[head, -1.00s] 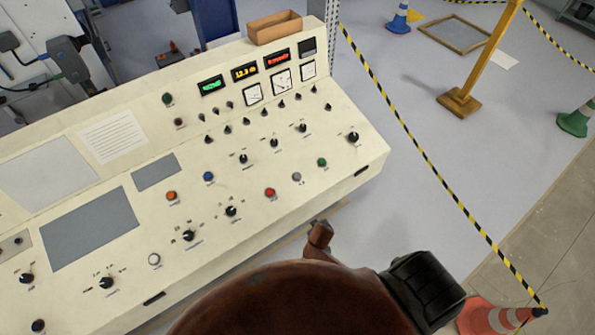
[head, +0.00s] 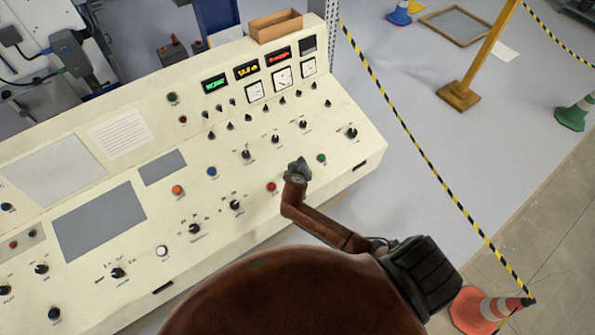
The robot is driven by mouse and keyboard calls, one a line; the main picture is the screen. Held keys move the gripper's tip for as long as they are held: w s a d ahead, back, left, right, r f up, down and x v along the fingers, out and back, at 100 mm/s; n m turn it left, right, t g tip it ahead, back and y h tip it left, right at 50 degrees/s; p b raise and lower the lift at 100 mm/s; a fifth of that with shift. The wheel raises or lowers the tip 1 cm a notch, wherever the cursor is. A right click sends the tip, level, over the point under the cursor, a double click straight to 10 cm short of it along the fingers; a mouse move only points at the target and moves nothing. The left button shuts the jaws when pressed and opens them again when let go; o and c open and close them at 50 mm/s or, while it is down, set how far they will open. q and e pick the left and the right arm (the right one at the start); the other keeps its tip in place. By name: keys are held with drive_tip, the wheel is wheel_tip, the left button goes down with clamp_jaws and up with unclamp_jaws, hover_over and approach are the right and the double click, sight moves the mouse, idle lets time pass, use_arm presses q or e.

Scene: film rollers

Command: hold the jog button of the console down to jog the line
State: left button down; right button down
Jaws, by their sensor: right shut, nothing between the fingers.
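The cream console (head: 240,265) has a sloped panel filling the left and middle of the head view. Its lower rows hold an orange button (head: 177,190), a blue button (head: 211,171), a red button (head: 271,187), a green button (head: 321,158) and a white button (head: 161,251). The labels are too small to read, so I cannot tell which is the jog button. My right gripper (head: 297,168) is shut and empty, over the panel between the red and green buttons. It hides the grey button there; whether it touches the panel is unclear. My left gripper is out of view.
Black knobs (head: 235,205) stick up around the buttons. An open tan box (head: 275,27) sits on the console's top edge. A striped barrier tape (head: 410,140) and a cone (head: 485,308) stand to the right. The floor between console and tape is clear.

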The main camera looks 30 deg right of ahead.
drive_tip(key=f+b, duration=0.2)
drive_tip(key=w+f+b, duration=0.1)
drive_tip(key=f+b, duration=0.1)
drive_tip(key=f, duration=0.1)
drive_tip(key=f+b, duration=0.2)
drive_tip(key=b, duration=0.1)
drive_tip(key=shift+w+f, duration=0.2)
drive_tip(key=shift+w, duration=0.05)
drive_tip(key=shift+w+a+f+b, duration=0.1)
drive_tip(key=shift+w+f+b, duration=0.15)
drive_tip(key=shift+f+b, duration=0.35)
drive_tip(key=shift+f, duration=0.1)
idle(0.8)
drive_tip(key=shift+f+b, duration=0.3)
drive_tip(key=shift+w+f+b, duration=0.15)
drive_tip(key=shift+f+b, duration=0.3)
drive_tip(key=shift+f, duration=0.05)
idle(0.7)
drive_tip(key=shift+r, duration=0.1)
idle(1.4)
drive_tip(key=shift+s+r+p, duration=0.2)
drive_tip(key=shift+r+p, duration=0.6)
drive_tip(key=shift+p, duration=0.05)
